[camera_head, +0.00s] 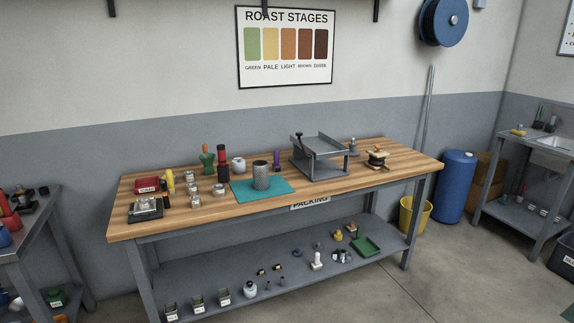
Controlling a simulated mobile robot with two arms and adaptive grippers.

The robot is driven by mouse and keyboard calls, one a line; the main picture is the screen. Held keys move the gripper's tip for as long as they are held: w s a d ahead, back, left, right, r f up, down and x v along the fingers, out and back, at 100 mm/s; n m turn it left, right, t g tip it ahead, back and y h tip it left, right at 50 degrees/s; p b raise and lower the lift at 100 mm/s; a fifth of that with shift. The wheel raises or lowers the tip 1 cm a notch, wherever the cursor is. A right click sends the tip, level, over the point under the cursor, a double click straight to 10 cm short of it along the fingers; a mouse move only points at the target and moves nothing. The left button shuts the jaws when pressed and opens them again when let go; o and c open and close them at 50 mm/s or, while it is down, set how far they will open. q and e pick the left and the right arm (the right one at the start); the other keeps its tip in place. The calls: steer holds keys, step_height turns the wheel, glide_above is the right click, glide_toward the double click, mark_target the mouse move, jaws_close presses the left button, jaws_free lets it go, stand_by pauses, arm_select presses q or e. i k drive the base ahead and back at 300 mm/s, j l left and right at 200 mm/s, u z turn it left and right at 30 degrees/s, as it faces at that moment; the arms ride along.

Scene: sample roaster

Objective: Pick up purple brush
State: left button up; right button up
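A slim upright purple item, which looks like the purple brush (277,160), stands toward the back of the wooden workbench (400,160). It is just behind the right part of the teal mat (283,187) and left of the grey metal stand (320,154). A grey perforated cylinder (261,176) stands on the mat in front and to the left of it. Its fine details are too small to tell. Neither of my grippers shows in this view.
Red, black, green and yellow items crowd the bench's left half, including a red box (147,185). A lower shelf (240,309) holds small parts and a green tray (366,246). A yellow bucket (414,215) and blue barrel (455,187) stand right. The floor in front is clear.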

mark_target(276, 167)
steer(key=i+l+z, duration=0.15)
steer(key=i+z, duration=0.65)
steer(key=i, duration=0.2)
